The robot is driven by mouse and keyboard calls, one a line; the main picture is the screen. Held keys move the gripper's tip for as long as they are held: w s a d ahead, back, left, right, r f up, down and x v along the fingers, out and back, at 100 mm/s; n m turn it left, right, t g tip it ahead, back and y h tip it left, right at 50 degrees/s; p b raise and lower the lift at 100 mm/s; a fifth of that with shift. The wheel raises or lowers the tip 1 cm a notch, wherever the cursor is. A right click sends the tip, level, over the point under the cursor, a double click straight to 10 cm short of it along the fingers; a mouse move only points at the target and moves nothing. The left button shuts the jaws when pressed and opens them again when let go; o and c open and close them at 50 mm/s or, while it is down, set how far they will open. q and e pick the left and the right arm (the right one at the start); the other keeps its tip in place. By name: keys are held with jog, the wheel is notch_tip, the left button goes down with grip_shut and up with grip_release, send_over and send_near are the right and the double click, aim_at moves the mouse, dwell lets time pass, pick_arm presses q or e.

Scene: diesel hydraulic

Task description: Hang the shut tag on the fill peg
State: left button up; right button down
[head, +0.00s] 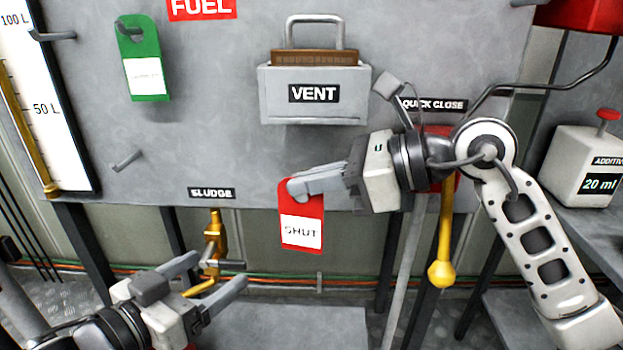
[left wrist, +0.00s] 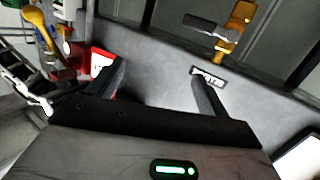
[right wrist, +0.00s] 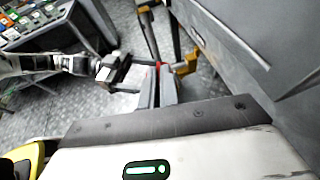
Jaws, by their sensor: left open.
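The red shut tag (head: 303,212), with a white "SHUT" label, hangs from my right gripper (head: 294,186) in front of the panel's lower edge. The right fingers are closed on its top; a bit of red shows between them in the right wrist view (right wrist: 158,64). The tag also shows in the left wrist view (left wrist: 103,60). My left gripper (head: 220,270) is open and empty at lower left, below the panel. A bare peg (head: 127,160) sticks out of the panel at left, another (head: 52,36) by the gauge. No "fill" label is readable, so I cannot tell which peg is fill.
A green tag (head: 147,80) hangs on an upper peg. A grey VENT box (head: 285,108) with a handle projects from the panel. The brass sludge valve (head: 214,235) is below, near the left gripper. A yellow lever (head: 446,225) hangs beside my right arm.

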pick_arm(q)
jog(key=s+f+n+g+y, duration=0.1)
jog(key=s+f+n+y, duration=0.1)
jog(key=s+f, duration=0.4)
jog(key=s+f+n+g+y, duration=0.1)
jog(key=s+f, duration=0.4)
jog(key=f, duration=0.6)
jog(key=shift+s+f+n+y, duration=0.3)
jog(key=shift+n+y, duration=0.2)
jog(key=shift+y, duration=0.6)
jog(key=shift+s, duration=0.15)
